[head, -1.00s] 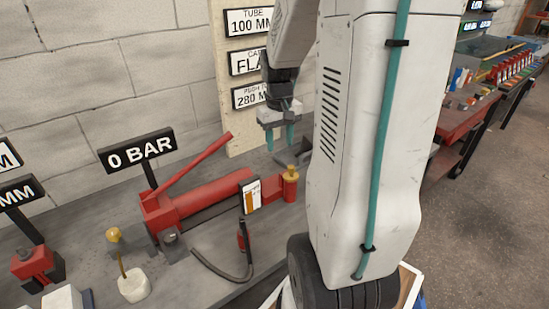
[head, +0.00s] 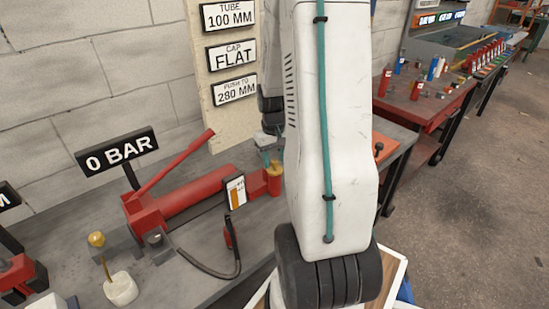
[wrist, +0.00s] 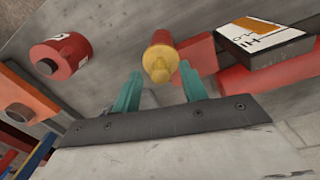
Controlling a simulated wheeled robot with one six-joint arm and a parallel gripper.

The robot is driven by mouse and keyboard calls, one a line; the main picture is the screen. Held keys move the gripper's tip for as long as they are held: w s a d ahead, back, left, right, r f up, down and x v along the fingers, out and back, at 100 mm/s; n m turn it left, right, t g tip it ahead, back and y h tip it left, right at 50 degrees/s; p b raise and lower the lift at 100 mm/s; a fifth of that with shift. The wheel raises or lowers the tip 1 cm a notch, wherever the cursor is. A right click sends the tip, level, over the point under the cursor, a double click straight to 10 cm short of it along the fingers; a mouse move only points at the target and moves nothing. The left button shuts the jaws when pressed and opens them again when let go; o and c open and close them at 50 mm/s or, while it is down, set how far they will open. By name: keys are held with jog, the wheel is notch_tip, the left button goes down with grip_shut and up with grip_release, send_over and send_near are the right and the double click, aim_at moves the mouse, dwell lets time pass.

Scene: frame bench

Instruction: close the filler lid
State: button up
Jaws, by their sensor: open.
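The red hand pump (head: 185,200) lies on the grey bench, with a red upright filler cylinder (head: 273,182) at its right end. A yellow piece, seemingly the filler lid, tops this cylinder in the head view (head: 275,165). It also shows in the wrist view (wrist: 161,58). I cannot tell how far it is open. My gripper (wrist: 160,76) is open, its teal fingertips apart just short of the yellow piece, one toward each side. No contact is clear. In the head view my gripper (head: 267,155) is partly hidden behind my arm.
A gauge card (head: 235,191) stands close left of the filler, also near the right finger in the wrist view (wrist: 262,42). A red lever (head: 175,163) rises over the pump. A black hose (head: 205,269) lies in front. A red cylinder (wrist: 62,56) stands left in the wrist view.

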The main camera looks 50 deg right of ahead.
aim_at(278, 172)
grip_shut()
jog(key=shift+s+a+f+t, duration=0.15)
jog(key=shift+s+t, duration=0.25)
jog(key=shift+t, duration=0.4)
grip_release()
notch_tip(278, 172, up, 8)
jog(key=s, duration=0.1)
jog(key=shift+a+f, duration=0.15)
